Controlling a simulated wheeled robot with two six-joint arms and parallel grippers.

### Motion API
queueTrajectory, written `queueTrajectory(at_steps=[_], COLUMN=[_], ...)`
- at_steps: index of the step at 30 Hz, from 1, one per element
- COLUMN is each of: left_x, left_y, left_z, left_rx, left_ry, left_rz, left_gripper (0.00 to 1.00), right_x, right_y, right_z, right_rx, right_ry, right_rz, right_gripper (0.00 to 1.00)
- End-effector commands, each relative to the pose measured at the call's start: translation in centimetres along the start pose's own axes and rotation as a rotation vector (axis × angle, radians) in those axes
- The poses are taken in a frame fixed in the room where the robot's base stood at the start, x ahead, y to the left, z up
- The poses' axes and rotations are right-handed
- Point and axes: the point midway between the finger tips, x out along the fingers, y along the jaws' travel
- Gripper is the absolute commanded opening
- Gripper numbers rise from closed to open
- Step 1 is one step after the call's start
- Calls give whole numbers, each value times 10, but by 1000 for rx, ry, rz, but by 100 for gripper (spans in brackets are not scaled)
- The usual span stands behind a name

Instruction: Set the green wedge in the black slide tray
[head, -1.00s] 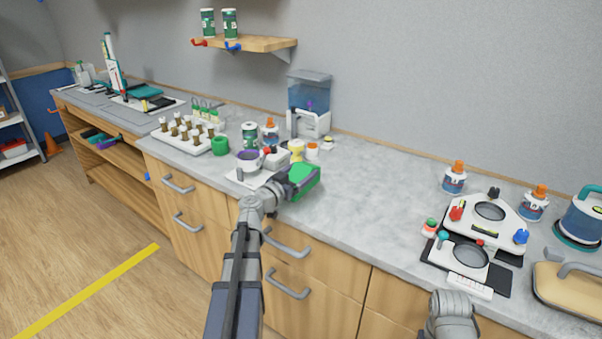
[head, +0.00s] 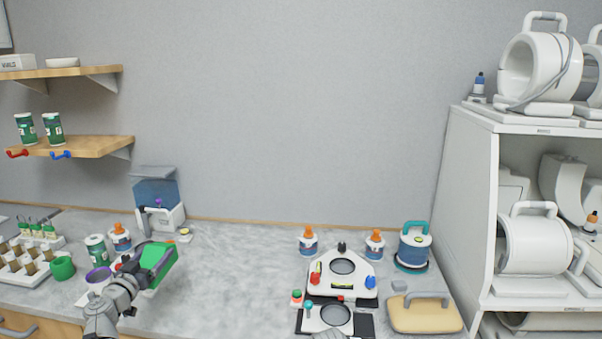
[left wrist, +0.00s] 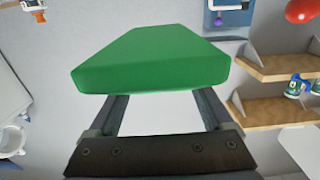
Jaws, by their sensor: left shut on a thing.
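The green wedge (head: 157,257) is held in my left gripper (head: 139,263), above the left part of the grey counter. In the left wrist view the wedge (left wrist: 152,60) sits across the two fingers, its wide face toward the camera. A flat black tray-like plate (head: 366,326) lies under a white device at the front of the counter, well right of the wedge. I cannot tell whether it is the slide tray. A grey piece of my right arm shows at the bottom edge; its jaws are out of view.
A white device with a round window (head: 342,267) stands behind the plate. Orange-capped bottles (head: 308,242), a blue-and-white canister (head: 413,248) and a tan handled board (head: 425,314) surround it. A vial rack (head: 22,262) stands left. The counter between wedge and device is clear.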

Motion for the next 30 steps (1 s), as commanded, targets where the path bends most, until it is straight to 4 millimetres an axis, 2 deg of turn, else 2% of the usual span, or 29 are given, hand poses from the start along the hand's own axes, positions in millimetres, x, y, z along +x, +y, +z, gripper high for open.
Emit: queueTrajectory(at_steps=[19,30], left_x=[0,0], left_y=[0,0], left_z=[4,47], left_rx=[0,0], left_ry=[0,0], left_rz=[0,0], left_gripper=[21,21], right_x=[4,47], right_y=[0,-4], right_z=[0,-3], right_rx=[0,0], right_ry=[0,0], right_rz=[0,0], right_gripper=[100,100])
